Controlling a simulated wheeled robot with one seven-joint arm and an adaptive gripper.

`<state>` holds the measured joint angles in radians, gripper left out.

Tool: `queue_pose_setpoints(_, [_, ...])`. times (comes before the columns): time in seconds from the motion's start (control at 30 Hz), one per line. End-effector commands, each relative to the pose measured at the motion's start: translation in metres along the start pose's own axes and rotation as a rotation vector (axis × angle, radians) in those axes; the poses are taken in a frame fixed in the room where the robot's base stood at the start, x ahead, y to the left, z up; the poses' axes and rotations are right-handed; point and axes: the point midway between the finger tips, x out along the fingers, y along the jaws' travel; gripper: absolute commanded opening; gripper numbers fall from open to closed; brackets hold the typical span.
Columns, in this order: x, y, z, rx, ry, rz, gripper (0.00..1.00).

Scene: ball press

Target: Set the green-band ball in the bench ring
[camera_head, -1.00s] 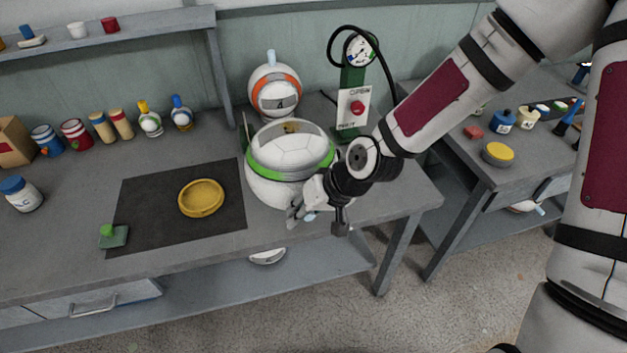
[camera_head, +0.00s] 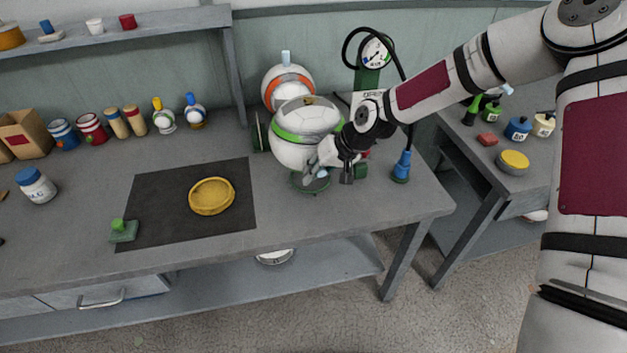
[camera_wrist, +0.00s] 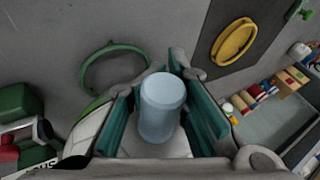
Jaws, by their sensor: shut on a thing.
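The green-band ball (camera_head: 292,153), white with a green stripe, is at the right part of the bench, behind a thin green ring (camera_head: 309,188) lying on the bench top. My gripper (camera_head: 322,163) is at the ball's front right side. In the wrist view, its teal pads (camera_wrist: 160,110) are shut on the ball's light blue stem (camera_wrist: 163,105), with part of the white ball below it. The green ring also shows in the wrist view (camera_wrist: 86,84), empty. I cannot tell whether the ball touches the bench.
An orange-band ball (camera_head: 275,78) stands behind. A green post with a gauge (camera_head: 376,52) and a blue-capped item (camera_head: 402,166) are to the right. Cans and bottles line the back left.

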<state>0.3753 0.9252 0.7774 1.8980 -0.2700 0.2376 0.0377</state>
Motion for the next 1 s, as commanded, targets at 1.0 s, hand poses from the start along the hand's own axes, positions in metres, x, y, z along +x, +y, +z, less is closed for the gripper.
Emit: queue_pose_setpoints(1.0, [0.025,0.013,0.01,-0.001,-0.001,0.0,0.39])
